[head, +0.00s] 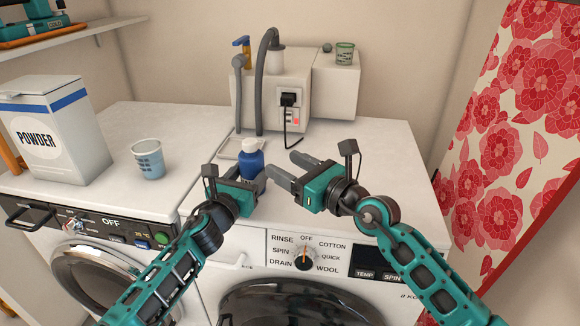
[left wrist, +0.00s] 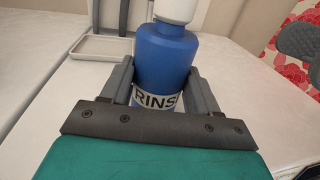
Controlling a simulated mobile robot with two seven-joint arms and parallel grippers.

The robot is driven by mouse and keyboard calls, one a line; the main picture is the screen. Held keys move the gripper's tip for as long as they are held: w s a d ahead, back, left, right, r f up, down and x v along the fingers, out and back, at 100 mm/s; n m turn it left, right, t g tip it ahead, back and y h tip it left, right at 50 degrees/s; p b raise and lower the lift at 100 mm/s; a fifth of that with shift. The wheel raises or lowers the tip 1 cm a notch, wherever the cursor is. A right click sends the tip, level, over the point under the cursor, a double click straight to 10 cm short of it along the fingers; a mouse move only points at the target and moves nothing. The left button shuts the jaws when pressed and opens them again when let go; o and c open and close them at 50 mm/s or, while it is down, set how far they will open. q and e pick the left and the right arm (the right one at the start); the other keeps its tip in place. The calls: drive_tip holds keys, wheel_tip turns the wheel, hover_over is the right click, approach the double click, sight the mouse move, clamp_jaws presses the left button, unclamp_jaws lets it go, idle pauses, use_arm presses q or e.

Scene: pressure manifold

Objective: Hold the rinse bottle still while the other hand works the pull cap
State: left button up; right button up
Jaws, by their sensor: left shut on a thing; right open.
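The rinse bottle (head: 251,158) is blue with a white cap (head: 250,145) and stands upright on the white machine top. In the left wrist view the bottle (left wrist: 165,60) shows a white label reading "RINS", and the cap (left wrist: 175,10) is cut off by the top edge. My left gripper (head: 250,180) is shut on the bottle's lower body, one finger on each side. My right gripper (head: 281,168) is open and empty just right of the bottle, with its fingers pointing left towards it.
A shallow tray (head: 228,149) lies behind the bottle. A measuring cup (head: 148,158) and powder box (head: 55,130) stand to the left. A beige unit (head: 270,100) with grey hoses and a plugged-in cable stands behind. The top at right is clear.

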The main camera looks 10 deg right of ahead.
use_arm(q)
drive_tip(key=o, duration=1.2)
drive_tip(key=shift+s+a, duration=0.1)
